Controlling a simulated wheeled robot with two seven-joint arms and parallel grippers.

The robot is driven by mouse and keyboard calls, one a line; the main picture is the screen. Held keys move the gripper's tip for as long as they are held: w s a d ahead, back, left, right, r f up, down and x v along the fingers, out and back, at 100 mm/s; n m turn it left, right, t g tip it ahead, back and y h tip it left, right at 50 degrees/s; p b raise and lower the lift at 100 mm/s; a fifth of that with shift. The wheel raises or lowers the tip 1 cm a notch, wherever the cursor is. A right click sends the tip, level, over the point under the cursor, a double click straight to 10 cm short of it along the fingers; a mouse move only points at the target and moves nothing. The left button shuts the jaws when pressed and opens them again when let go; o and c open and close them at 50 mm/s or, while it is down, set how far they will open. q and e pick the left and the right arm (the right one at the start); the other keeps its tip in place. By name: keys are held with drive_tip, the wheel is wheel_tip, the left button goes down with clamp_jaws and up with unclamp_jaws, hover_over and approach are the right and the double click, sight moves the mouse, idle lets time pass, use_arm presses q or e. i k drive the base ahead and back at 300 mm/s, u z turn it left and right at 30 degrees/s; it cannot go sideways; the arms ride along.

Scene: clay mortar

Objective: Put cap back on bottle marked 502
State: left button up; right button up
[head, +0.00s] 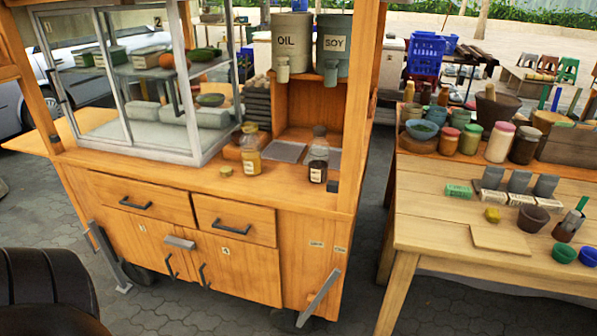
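Two small bottles stand upright on the wooden cart's counter. One holds amber liquid (250,155) and has a pale label. The other holds dark liquid (318,155) and also has a pale label. The label writing is too small to read, so I cannot tell which is marked 502. A small yellowish disc, which looks like a cap (226,171), lies on the counter just left of the amber bottle, apart from it. I cannot tell clearly whether either bottle's top is covered. Neither of my grippers is in view.
A glass display case (190,150) stands left of the bottles. Containers marked OIL (291,42) and SOY (334,45) sit on a shelf behind. A grey tray (287,152) lies between the bottles. A crowded wooden table (430,232) stands right. The counter's front strip is mostly clear.

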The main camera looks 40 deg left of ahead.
sight(318, 148)
drive_tip(key=u, duration=1.1)
drive_tip(key=i, duration=0.3)
drive_tip(key=u, duration=0.1)
